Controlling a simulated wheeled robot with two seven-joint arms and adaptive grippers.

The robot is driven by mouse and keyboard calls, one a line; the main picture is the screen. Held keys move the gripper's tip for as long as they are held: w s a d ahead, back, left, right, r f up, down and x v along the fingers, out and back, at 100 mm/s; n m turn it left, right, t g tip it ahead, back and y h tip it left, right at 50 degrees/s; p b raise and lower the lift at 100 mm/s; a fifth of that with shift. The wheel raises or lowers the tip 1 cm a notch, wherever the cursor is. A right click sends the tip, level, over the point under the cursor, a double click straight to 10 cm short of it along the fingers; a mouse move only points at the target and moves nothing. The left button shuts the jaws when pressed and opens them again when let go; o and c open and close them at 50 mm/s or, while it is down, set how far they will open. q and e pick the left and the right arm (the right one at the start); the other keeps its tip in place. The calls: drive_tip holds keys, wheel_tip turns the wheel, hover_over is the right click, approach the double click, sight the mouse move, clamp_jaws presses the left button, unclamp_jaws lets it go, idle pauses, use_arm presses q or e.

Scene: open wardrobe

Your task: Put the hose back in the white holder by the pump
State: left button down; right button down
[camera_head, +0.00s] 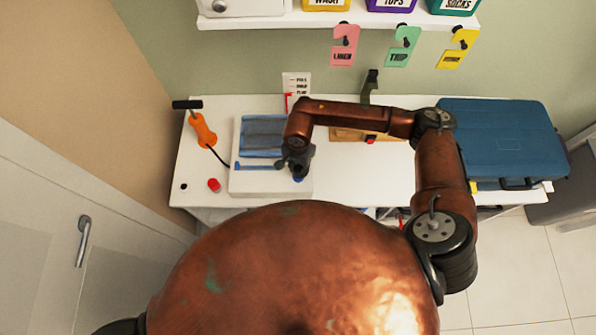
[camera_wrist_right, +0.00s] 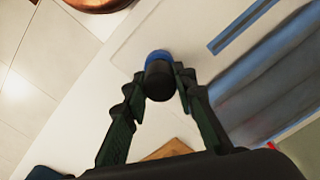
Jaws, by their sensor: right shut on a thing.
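The orange pump (camera_head: 203,130) with a black T-handle stands at the left of the white table. A thin black hose (camera_head: 218,157) runs from it to the edge of a white board; its far end is hard to make out. I cannot pick out the white holder against the white table. My right gripper (camera_head: 297,172) is low over the board's front right. In the right wrist view it is shut on a black cylinder with a blue end (camera_wrist_right: 160,82). I cannot tell whether this cylinder is the hose's end. My left gripper is not in view.
A blue bag (camera_head: 262,135) and a blue strip (camera_head: 256,166) lie on the white board (camera_head: 240,186). A red cap (camera_head: 214,185) lies left of it. A blue suitcase (camera_head: 500,135) fills the right end. My right arm crosses over the table.

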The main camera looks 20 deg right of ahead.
drive_tip(key=shift+r, duration=0.75)
idle(0.4)
drive_tip(key=shift+r+p, duration=0.8)
drive_tip(key=shift+r, duration=1.1)
idle(0.5)
